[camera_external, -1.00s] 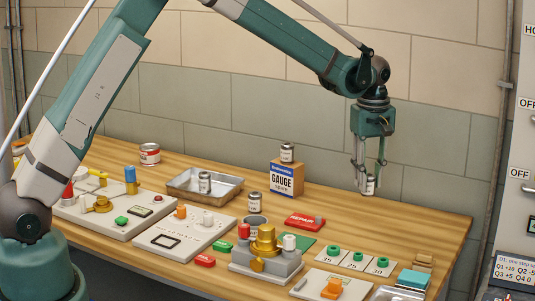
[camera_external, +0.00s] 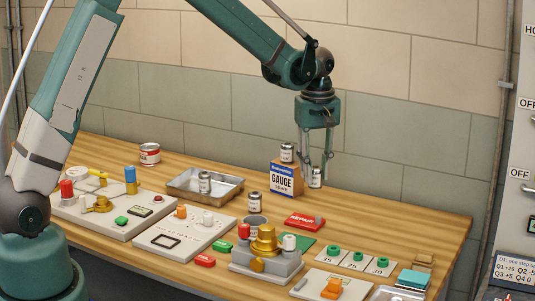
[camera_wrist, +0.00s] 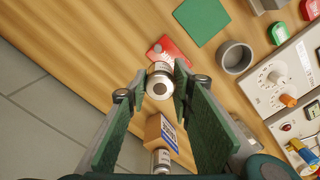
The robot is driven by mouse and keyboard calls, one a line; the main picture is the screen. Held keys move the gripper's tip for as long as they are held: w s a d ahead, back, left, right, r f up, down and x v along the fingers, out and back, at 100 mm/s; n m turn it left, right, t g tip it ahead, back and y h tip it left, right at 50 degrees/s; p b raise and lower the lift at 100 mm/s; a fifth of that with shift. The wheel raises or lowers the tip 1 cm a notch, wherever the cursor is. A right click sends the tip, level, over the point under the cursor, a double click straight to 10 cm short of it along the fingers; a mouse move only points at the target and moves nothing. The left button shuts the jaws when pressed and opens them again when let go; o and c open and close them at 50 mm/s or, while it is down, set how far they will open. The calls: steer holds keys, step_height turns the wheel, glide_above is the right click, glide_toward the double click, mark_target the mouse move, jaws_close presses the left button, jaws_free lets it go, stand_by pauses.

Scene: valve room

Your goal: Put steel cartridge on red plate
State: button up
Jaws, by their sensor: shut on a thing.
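My gripper (camera_external: 317,174) is shut on a steel cartridge (camera_external: 316,178), a small silvery can with a pale label. It holds it above the table, just right of the gauge box. In the wrist view the held cartridge (camera_wrist: 160,86) sits between the green finger pads of my gripper (camera_wrist: 160,82). The red plate (camera_external: 302,221), with white lettering, lies flat on the table below and in front of it. Part of the red plate (camera_wrist: 167,50) shows beyond the held cartridge in the wrist view.
Similar cans stand on the gauge box (camera_external: 285,180), in the metal tray (camera_external: 228,190) and on the table (camera_external: 255,203). A grey cup (camera_external: 262,219) and a green square (camera_external: 305,243) are near the red plate. A brass-topped fixture (camera_external: 265,262) stands in front.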

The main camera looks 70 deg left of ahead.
steer(key=shift+s+a+r, duration=0.1)
steer(key=shift+s+a, duration=0.1)
steer(key=shift+s, duration=0.4)
steer(key=shift+s+a, duration=0.15)
steer(key=shift+s, duration=0.4)
glide_above(305, 220)
steer(key=shift+f, duration=3.15)
steer(key=shift+f, duration=1.85)
steer(key=shift+f, duration=0.2)
steer(key=o, duration=1)
